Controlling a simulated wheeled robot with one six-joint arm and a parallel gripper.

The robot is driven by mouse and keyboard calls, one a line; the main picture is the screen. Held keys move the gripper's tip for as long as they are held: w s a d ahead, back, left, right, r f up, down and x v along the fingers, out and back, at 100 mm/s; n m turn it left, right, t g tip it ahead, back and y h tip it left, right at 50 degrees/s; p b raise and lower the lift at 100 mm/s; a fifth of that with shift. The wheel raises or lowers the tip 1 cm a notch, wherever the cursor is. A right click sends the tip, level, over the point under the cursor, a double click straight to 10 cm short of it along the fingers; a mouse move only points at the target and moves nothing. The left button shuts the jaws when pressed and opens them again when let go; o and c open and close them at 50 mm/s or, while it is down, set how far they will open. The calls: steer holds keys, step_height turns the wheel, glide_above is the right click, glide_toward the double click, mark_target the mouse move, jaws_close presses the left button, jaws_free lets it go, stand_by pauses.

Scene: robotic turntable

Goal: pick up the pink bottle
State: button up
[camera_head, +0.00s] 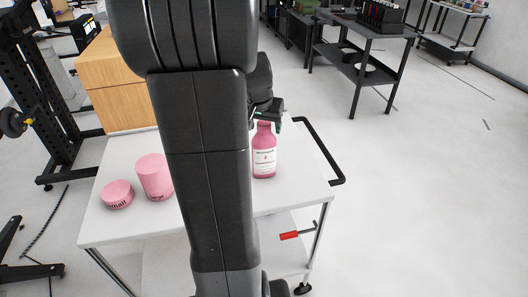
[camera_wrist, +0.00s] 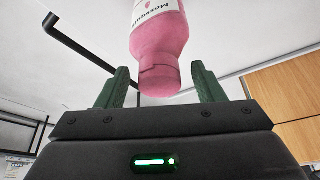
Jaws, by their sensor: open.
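The pink bottle (camera_head: 264,158) stands upright on the white cart top, just right of my arm in the head view. It has a white label. In the wrist view the bottle (camera_wrist: 160,55) appears with its cap end between the two green fingers of my gripper (camera_wrist: 160,88). The fingers are open, with a gap showing on each side of the cap. In the head view my gripper (camera_head: 268,116) is at the top of the bottle, partly hidden by my arm.
A pink jar (camera_head: 154,177) and a low pink tin (camera_head: 117,194) stand on the white cart (camera_head: 146,224) left of my arm. A black handle (camera_head: 325,153) sticks out at the cart's right edge. A wooden box (camera_head: 112,86) stands behind.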

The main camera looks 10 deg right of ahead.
steer(key=shift+c, duration=0.2)
jaws_close()
steer(key=shift+r, duration=0.1)
